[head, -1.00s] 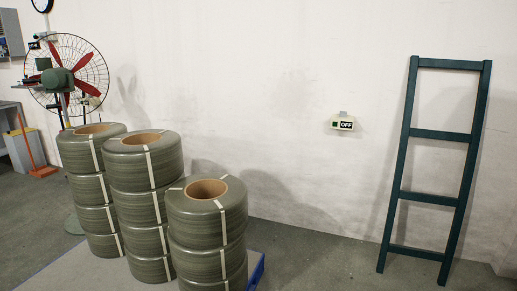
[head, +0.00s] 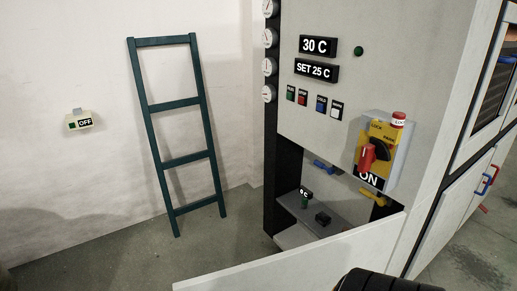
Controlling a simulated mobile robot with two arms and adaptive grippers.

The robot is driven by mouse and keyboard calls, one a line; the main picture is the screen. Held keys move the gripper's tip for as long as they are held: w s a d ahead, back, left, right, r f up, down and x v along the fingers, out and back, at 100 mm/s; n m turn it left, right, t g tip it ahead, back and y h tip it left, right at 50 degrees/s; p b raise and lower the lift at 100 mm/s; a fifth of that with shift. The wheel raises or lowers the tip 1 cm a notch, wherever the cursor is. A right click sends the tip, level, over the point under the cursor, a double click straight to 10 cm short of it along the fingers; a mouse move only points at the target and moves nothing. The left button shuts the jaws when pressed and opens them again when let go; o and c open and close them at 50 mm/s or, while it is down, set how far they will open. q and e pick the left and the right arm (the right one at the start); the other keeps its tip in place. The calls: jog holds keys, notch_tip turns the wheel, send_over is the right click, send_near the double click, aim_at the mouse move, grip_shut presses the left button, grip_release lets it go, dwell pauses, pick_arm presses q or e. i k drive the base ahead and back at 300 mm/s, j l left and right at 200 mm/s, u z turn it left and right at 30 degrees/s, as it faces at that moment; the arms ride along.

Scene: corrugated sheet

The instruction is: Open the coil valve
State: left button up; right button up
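A tall grey machine cabinet (head: 395,75) stands at the right of the head view. Its lower front has an opening, with a white panel (head: 290,262) swung out below it. Inside the opening I see a blue handle (head: 324,167) and a yellow handle (head: 374,197). No label shows which one is the coil valve. A dark ribbed part (head: 385,282) at the bottom edge seems to be mine. No gripper fingers show.
A yellow lockout switch with a red padlock (head: 367,156) reads ON. Displays read 30 C and SET 25 C, with buttons below. A green ladder (head: 163,159) leans on the wall near an OFF switch (head: 79,121). Floor is clear between ladder and panel.

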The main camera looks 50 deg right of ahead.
aim_at(331, 170)
jog(key=z, duration=2.15)
jog(key=i+l, duration=0.05)
